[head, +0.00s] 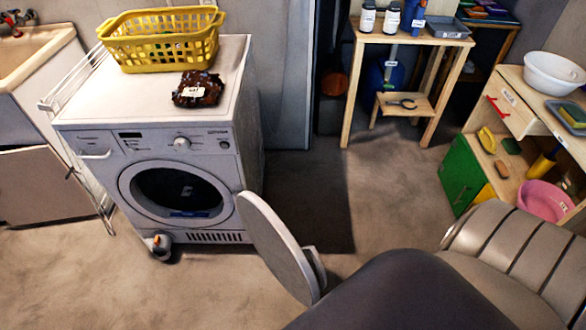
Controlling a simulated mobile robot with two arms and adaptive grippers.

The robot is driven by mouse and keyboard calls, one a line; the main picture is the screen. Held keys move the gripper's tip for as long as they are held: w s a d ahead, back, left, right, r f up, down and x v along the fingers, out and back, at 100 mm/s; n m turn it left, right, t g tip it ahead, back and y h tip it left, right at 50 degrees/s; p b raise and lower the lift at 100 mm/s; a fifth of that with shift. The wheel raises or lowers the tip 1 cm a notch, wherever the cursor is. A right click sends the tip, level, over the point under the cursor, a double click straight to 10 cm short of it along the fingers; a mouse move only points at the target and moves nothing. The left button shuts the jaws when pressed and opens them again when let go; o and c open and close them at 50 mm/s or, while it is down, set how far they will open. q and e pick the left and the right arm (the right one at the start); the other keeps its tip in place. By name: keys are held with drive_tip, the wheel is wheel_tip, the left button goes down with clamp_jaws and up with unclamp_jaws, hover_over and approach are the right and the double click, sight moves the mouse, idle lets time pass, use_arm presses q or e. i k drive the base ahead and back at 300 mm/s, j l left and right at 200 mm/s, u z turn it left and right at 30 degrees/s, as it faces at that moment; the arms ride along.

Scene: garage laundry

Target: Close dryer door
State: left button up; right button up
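The white dryer (160,190) stands at the left of the head view, its front facing me. Its round dark opening (165,192) is uncovered. The dryer door (277,248) stands wide open, hinged on the right side of the opening and swung out toward me. A small pale part shows at the door's lower right edge; I cannot tell what it is. My dark and grey arm links cross the bottom right, close to the door's lower end. Neither gripper is visible.
A yellow basket (160,40) and a dark packet (198,89) lie on the dryer's top. A sink cabinet (40,110) stands left. A wooden table (400,36) and a shelf unit (500,150) stand right. A small object (157,245) sits by the dryer's foot. Floor in front is clear.

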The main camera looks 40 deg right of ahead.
sight(278, 248)
drive_tip(key=l+u, duration=0.2)
drive_tip(key=l, duration=0.3)
drive_tip(key=l+u, duration=0.2)
drive_tip(key=l, duration=0.3)
drive_tip(key=k+l+u, duration=0.2)
drive_tip(key=l, duration=0.3)
drive_tip(key=l+u, duration=0.15)
drive_tip(key=l, duration=0.35)
